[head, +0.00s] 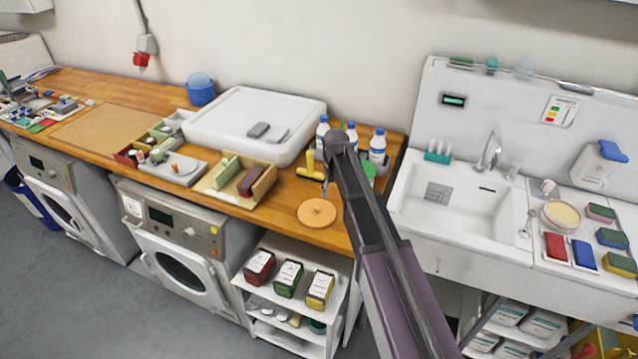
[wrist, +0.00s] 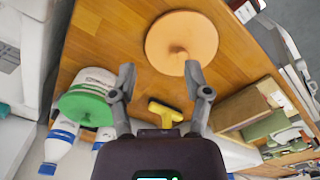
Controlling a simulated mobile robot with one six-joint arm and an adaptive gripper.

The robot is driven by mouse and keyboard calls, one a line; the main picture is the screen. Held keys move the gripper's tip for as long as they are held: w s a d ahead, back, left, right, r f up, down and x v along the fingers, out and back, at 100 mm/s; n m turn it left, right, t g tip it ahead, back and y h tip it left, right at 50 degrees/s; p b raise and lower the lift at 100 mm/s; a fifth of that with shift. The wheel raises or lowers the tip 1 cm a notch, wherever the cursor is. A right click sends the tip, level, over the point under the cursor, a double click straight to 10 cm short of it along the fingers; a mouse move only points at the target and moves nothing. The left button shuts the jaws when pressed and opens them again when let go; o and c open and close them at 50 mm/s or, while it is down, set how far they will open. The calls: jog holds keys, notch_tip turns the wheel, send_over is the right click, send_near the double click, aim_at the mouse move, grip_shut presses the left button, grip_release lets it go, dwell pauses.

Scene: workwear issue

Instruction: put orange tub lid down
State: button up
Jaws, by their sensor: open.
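The orange tub lid (head: 317,212) lies flat on the wooden counter near its front edge, knob upward. In the wrist view the lid (wrist: 182,42) is beyond my fingertips, with its small knob near the middle. My gripper (wrist: 160,75) is open and empty, its two fingers spread apart, with bare wood and the lid's near edge between and ahead of them. In the head view my arm crosses in front of the counter and the gripper end (head: 328,182) is above the wood, behind the lid and apart from it.
A yellow tool (head: 310,167) lies behind the lid; it shows below the fingers in the wrist view (wrist: 165,112). White bottles (head: 377,148) and a green-lidded tub (wrist: 84,104) stand close by. A divided wooden box (head: 236,182) is left of the lid. The sink (head: 455,200) is to the right.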

jog(key=s+d+m, duration=0.4)
jog(key=s+d, duration=1.2)
jog(key=s, duration=0.5)
jog(key=shift+s+d, duration=0.3)
jog(key=shift+d, duration=0.1)
jog(key=shift+f, duration=0.1)
notch_tip(320, 180, down, 2)
jog(key=shift+f+b, duration=0.1)
jog(key=shift+b, duration=1.1)
